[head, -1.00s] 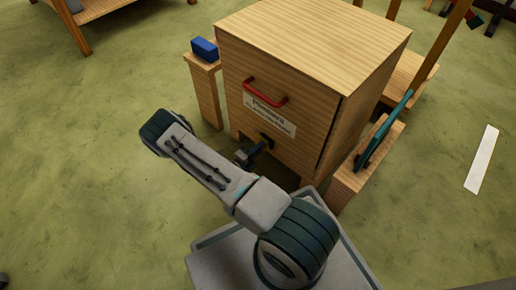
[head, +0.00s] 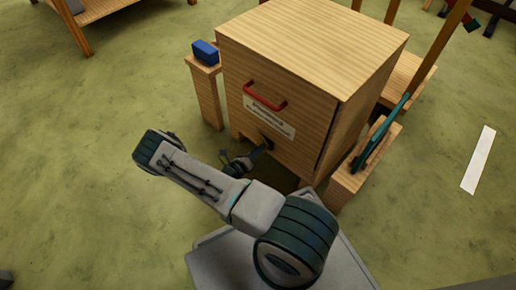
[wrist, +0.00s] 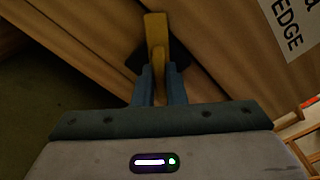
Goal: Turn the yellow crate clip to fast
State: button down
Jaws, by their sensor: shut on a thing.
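The yellow clip (wrist: 156,32) shows in the wrist view, upright in the picture and slanted against the crate's boards, on a dark backing plate (wrist: 178,77). My gripper (wrist: 158,82) is shut on its lower part, with a blue-grey finger on each side. In the head view my gripper (head: 262,147) reaches the low front of the wooden crate (head: 315,130). The clip itself cannot be made out there. The clip's far end in the wrist view is free of the fingers.
The crate front has a red handle (head: 264,97) and a white label (head: 269,117) above the clip. A blue block (head: 205,51) sits on a post to the left. A teal bar (head: 380,133) leans on a wooden stand to the right. Green floor is open at left.

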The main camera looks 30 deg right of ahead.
jog(key=shift+m+p, duration=1.65)
jog(key=shift+m, duration=3.35)
jog(key=shift+s, duration=0.1)
jog(key=c, duration=1.5)
grip_release()
jog(key=p+v, duration=0.3)
jog(key=v, duration=1.1)
jog(key=shift+r, duration=0.1)
